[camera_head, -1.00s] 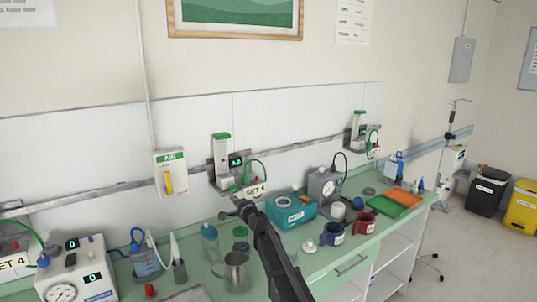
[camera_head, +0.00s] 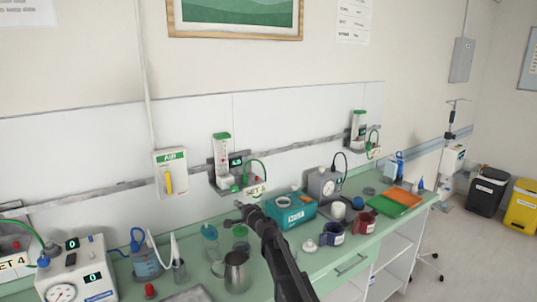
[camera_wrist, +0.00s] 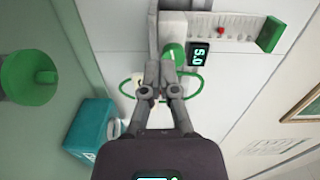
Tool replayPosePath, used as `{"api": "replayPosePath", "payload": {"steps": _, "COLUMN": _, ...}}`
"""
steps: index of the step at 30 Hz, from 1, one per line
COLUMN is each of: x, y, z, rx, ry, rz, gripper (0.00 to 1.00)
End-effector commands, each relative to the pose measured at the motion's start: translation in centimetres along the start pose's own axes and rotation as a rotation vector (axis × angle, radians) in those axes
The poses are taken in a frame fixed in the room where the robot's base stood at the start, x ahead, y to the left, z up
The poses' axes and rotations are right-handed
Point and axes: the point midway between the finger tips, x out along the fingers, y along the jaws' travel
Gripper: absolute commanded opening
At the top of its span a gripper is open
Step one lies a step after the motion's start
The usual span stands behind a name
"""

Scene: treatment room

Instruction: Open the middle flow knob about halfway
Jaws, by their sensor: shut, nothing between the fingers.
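The middle flowmeter (camera_head: 222,157) hangs on the wall rail, a clear tube with a green cap, a small display (camera_head: 236,162) and a "SET 5" label (camera_head: 256,190). In the wrist view, the display (camera_wrist: 198,54) reads 5.0 and a red float (camera_wrist: 221,30) sits in the tube. Its green flow knob (camera_wrist: 174,52) lies just beyond my fingertips, which partly cover it. My gripper (camera_wrist: 163,69) is shut and empty, close to the knob; contact cannot be told. In the head view, my gripper (camera_head: 241,209) is below and slightly right of the flowmeter.
A green hose loops beside the knob. A yellow-handled AIR box (camera_head: 170,175) is left on the wall. The counter below holds a teal box (camera_head: 291,211), a steel jug (camera_head: 234,272) and several jars. Another flowmeter (camera_head: 357,130) hangs farther right.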

Motion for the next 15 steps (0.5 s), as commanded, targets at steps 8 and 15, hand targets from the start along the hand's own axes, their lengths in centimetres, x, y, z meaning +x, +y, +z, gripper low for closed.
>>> {"api": "replayPosePath", "payload": {"steps": 8, "x": -5.5, "y": 2.6, "z": 1.5, "rx": -0.213, "ry": -0.148, "rz": 0.117, "gripper": 0.0}}
{"api": "replayPosePath", "payload": {"steps": 15, "x": -13.2, "y": 7.6, "z": 2.7, "rx": -0.447, "ry": -0.339, "rz": 0.343, "gripper": 0.0}}
